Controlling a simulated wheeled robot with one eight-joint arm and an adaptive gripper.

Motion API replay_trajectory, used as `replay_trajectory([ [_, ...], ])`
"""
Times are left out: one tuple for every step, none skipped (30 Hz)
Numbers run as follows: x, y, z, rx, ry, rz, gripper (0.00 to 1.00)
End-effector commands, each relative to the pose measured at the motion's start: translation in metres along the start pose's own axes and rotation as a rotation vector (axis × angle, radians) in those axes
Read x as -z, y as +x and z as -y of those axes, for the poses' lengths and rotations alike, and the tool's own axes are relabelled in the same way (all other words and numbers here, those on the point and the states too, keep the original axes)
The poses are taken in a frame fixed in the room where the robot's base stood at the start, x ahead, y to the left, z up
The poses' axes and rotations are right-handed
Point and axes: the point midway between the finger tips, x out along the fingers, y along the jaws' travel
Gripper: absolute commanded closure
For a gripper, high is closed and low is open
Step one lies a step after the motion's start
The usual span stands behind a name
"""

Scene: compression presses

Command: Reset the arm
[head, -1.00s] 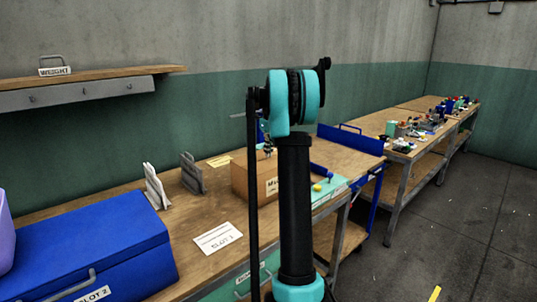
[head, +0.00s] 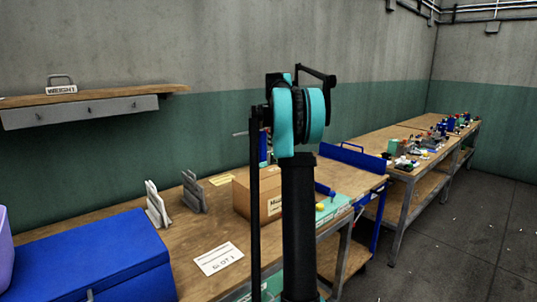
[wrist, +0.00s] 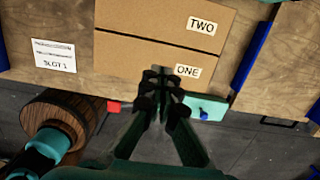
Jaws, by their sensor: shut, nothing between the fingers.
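My arm stands upright in the middle of the head view, with its teal and black elbow joint (head: 297,112) at the top. My gripper shows in the wrist view (wrist: 162,82) with its dark fingers together and nothing between them. It points at the bench's front edge, over or just in front of a cardboard box (wrist: 150,52) labelled "TWO" and "ONE". I cannot tell whether it touches the box. In the head view my gripper is mostly hidden behind the arm, and the cardboard box (head: 247,195) is partly covered.
A wall shelf (head: 90,98) holds a weight. A round wooden object (wrist: 62,118) lies below the bench edge. Floor at right is open.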

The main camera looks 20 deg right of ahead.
Motion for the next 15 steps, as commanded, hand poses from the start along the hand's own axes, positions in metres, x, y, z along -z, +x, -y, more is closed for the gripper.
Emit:
replay_trajectory([
  [0.0,-0.002,0.0,0.0,0.0,0.0,1.0],
  [0.0,-0.003,0.0,0.0,0.0,0.0,1.0],
  [0.0,-0.004,0.0,0.0,0.0,0.0,1.0],
  [0.0,-0.004,0.0,0.0,-0.001,0.0,1.0],
  [0.0,-0.004,-0.001,0.0,-0.005,0.0,1.0],
  [0.001,-0.003,-0.003,0.001,-0.019,0.001,1.0],
  [0.002,-0.001,-0.005,0.002,-0.039,0.003,1.0],
  [0.003,0.001,-0.009,0.004,-0.066,0.004,1.0],
  [0.005,0.004,-0.016,0.008,-0.118,0.008,1.0],
  [0.007,0.008,-0.022,0.012,-0.168,0.011,1.0],
  [0.01,0.012,-0.03,0.017,-0.226,0.015,1.0],
  [0.015,0.019,-0.041,0.024,-0.315,0.02,1.0],
  [0.019,0.025,-0.05,0.03,-0.39,0.024,1.0],
  [0.024,0.031,-0.06,0.038,-0.469,0.028,1.0],
  [0.031,0.04,-0.074,0.049,-0.577,0.033,1.0],
])
